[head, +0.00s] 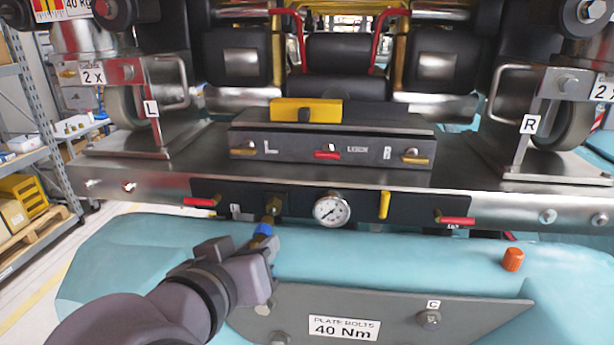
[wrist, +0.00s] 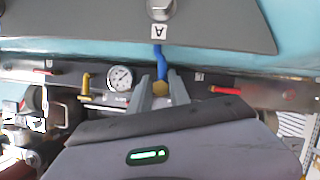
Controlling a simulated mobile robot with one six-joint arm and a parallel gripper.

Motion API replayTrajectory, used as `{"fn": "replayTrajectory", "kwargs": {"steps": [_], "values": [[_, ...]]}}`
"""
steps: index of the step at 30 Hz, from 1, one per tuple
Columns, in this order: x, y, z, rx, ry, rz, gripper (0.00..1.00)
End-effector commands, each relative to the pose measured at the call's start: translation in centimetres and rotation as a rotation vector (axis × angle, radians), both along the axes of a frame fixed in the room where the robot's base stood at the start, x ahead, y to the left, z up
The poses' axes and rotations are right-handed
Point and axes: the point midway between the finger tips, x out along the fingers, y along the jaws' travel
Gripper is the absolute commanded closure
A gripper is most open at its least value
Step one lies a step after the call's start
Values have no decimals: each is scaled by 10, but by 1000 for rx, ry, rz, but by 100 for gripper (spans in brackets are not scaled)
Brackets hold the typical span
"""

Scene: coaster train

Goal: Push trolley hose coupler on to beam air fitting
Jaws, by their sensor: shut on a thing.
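The trolley hose (wrist: 161,62) is blue, and its brass coupler (wrist: 159,88) sits between the two fingers of my gripper (wrist: 160,91) in the wrist view. My gripper is shut on the coupler. In the head view my gripper (head: 264,244) is just below the dark beam panel, with a bit of the blue hose (head: 263,230) showing at its tip. The brass beam air fitting (head: 272,206) is on the panel, left of the gauge, right above the blue part. I cannot tell whether coupler and fitting touch; the fingers hide the joint.
A round pressure gauge (head: 332,210) sits right of the fitting. Red levers (head: 199,202) (head: 456,220) and a yellow lever (head: 384,204) stick out of the panel. A grey bolt plate (head: 380,312) lies below, with an orange cap (head: 513,259) to its upper right.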

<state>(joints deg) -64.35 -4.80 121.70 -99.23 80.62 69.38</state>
Motion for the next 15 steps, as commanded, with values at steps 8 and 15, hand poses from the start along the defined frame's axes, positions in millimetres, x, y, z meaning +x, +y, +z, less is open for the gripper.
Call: {"fn": "replayTrajectory", "kwargs": {"steps": [8,15], "values": [[5,0,0,2,0,-1,100],[9,-1,0,1,0,0,100]]}}
